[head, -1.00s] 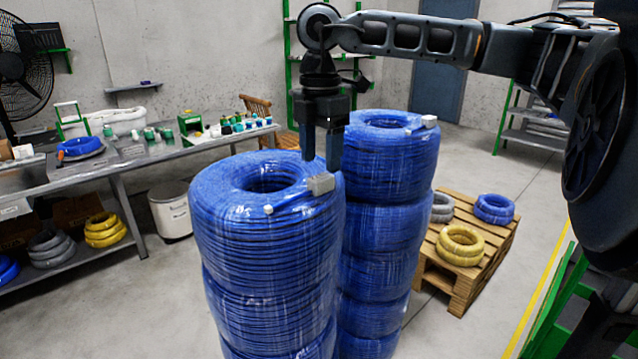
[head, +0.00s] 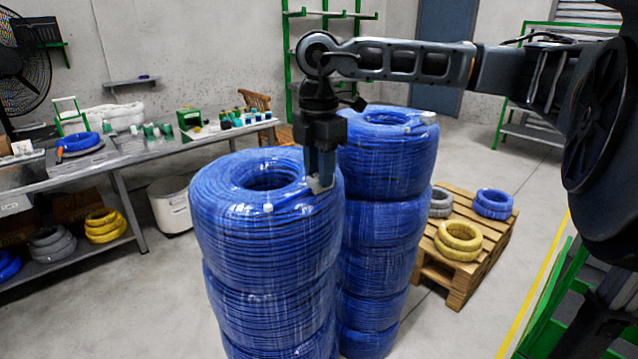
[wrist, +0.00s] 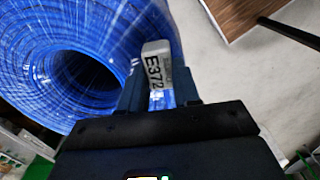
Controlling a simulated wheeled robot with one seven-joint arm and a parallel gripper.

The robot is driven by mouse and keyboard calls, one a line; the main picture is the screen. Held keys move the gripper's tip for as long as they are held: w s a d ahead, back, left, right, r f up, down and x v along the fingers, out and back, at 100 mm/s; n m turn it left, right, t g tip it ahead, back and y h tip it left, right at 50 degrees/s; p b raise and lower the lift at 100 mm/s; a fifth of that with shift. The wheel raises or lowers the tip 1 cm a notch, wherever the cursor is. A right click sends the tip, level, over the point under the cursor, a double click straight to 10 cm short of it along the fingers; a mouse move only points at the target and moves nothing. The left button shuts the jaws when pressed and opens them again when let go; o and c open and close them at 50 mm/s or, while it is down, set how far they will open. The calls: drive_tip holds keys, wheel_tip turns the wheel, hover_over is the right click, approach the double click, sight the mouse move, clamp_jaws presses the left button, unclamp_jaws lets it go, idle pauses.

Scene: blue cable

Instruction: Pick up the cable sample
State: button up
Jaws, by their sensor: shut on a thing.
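The cable sample (wrist: 156,64) is a small light-grey piece marked "E372" in the wrist view. It lies at the right edge of the top blue cable coil (head: 225,225) of the front stack. My gripper (head: 321,186) points down over that edge in the head view, its fingers around the sample. The gripper (wrist: 160,92) is shut on the sample, which sits between the fingers in the wrist view. The fingers hide much of the sample in the head view.
A second blue coil stack (head: 385,160) stands close behind and right. A wooden pallet (head: 470,270) with small coils is farther right. A workbench (head: 150,155) runs along the left. Open floor lies between them.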

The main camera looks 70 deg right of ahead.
clamp_jaws()
